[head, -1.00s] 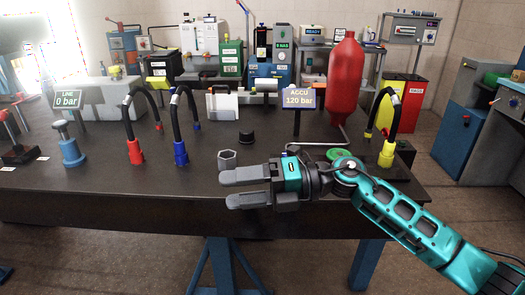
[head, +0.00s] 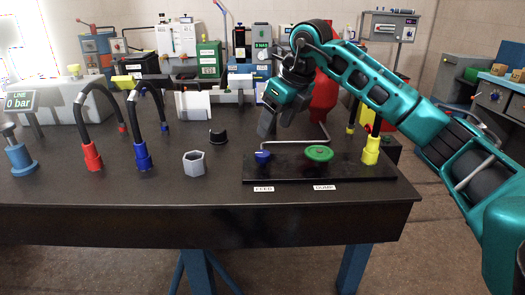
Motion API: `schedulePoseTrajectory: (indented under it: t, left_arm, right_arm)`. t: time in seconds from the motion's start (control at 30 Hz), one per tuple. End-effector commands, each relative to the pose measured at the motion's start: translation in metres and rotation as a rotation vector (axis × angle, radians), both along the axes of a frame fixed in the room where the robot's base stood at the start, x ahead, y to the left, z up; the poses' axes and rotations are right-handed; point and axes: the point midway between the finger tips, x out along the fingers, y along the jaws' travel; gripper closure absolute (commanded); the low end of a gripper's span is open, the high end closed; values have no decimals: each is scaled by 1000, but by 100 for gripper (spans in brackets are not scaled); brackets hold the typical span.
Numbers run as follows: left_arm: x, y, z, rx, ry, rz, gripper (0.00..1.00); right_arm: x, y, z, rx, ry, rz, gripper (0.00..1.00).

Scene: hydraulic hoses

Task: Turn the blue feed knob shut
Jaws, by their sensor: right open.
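The blue feed knob (head: 262,156) sits at the left end of a black base plate (head: 290,177) on the table, behind a label reading FEED (head: 263,189). A green knob (head: 319,153) stands to its right, behind a second label (head: 325,187). My right gripper (head: 276,126) is open, pointing down above and slightly behind the blue knob. It looks empty and apart from the knob. My left gripper is not in view.
A yellow fitting (head: 371,150) stands at the plate's right end, and a bent grey pipe (head: 300,141) runs behind the knobs. The front table strip is clear.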

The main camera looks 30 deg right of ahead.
Motion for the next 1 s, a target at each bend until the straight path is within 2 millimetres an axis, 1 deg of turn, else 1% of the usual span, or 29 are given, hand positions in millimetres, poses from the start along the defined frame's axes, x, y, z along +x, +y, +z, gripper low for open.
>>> schedulePoseTrajectory:
  t: [0.03, 0.2, 0.3, 0.4, 0.6, 0.87, 1.0]
  left_arm:
    - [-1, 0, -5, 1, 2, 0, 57]
    - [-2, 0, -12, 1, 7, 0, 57]
    - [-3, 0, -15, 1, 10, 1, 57]
    - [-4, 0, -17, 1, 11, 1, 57]
    - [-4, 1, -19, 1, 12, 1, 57]
    - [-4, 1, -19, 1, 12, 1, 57]
    - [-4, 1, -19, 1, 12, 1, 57]
  right_arm:
    - [4, 2, -14, 0, 5, 2, 34]
    - [17, 5, -46, 2, 4, 1, 34]
    - [23, 7, -62, 2, 4, 1, 34]
    - [29, 8, -73, 2, 1, 3, 34]
    - [33, 9, -83, 2, 1, 2, 34]
    - [33, 9, -83, 1, -1, 3, 34]
    - [33, 9, -83, 2, -1, 3, 48]
